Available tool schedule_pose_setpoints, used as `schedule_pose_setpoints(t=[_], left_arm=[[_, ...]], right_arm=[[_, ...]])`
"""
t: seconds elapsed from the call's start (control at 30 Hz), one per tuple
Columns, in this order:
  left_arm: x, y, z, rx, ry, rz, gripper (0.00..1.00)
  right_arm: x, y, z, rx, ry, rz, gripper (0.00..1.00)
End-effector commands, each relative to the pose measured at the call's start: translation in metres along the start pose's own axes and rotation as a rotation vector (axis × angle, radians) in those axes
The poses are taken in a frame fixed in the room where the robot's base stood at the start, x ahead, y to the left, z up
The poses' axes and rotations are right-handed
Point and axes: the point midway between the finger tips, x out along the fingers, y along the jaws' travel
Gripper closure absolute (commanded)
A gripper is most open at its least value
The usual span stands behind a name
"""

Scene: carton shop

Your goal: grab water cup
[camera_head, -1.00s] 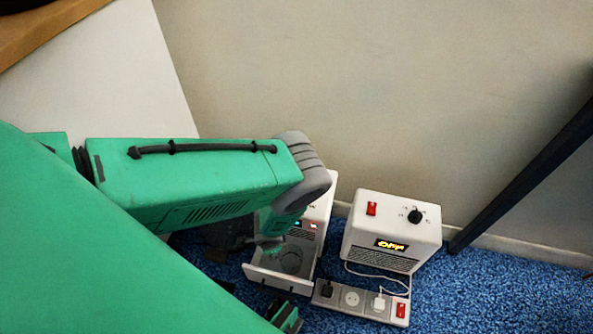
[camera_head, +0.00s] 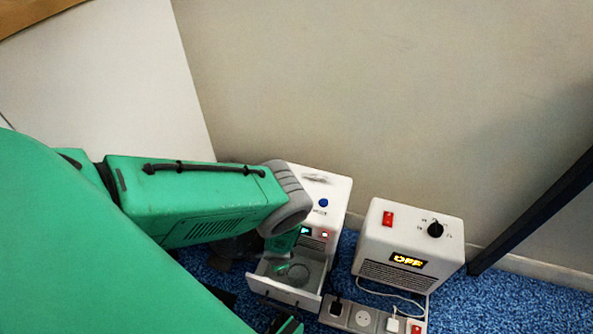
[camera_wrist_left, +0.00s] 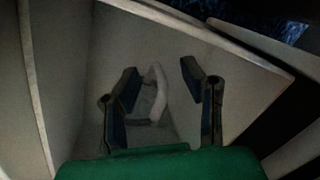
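A white machine (camera_head: 333,190) stands by the wall with its front drawer (camera_head: 272,289) pulled open. A faint round outline (camera_head: 300,272) shows in the drawer; I cannot tell whether it is the water cup. My left gripper (camera_head: 281,268) reaches down into the drawer, partly hidden by its own arm. In the left wrist view my left gripper (camera_wrist_left: 160,77) has its two fingers apart. A pale curved loop (camera_wrist_left: 155,92) shows between them, nearer the left finger; contact is unclear. A green and dark part of mine shows at the head view's bottom edge, possibly my right gripper.
A second white box (camera_head: 410,240) with a red switch and lit display stands to the right. A power strip (camera_head: 363,319) with plugs and a white cable lies in front. A dark slanted leg (camera_head: 530,213) stands further right. Blue carpet (camera_head: 490,306) is clear there.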

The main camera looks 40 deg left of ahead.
Motion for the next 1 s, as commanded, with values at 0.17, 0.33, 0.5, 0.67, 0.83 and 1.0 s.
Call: schedule_pose_setpoints(t=[0.17, 0.33, 0.5, 0.67, 0.83, 1.0], left_arm=[[-0.001, 0.0, 0.0, 0.0, 0.0, 0.0, 0.7], [-0.001, 0.0, 0.0, 0.0, 0.0, 0.0, 1.0], [-0.001, -0.001, 0.0, 0.0, 0.0, -0.001, 1.0], [-0.002, -0.001, 0.0, 0.0, 0.0, -0.001, 1.0], [-0.006, -0.002, -0.001, -0.001, 0.0, -0.001, 1.0], [-0.017, -0.006, -0.002, -0.001, 0.001, -0.001, 1.0]], right_arm=[[-0.001, 0.0, 0.0, 0.0, 0.001, 0.0, 0.6], [-0.001, 0.0, 0.0, 0.0, 0.001, 0.0, 0.6], [-0.001, 0.0, 0.0, 0.0, 0.001, 0.0, 0.6], [-0.002, 0.0, 0.0, 0.0, 0.0, 0.0, 0.6], [-0.005, 0.0, -0.001, 0.0, 0.0, 0.0, 0.6], [-0.013, 0.0, -0.001, 0.0, 0.0, 0.0, 0.6]])
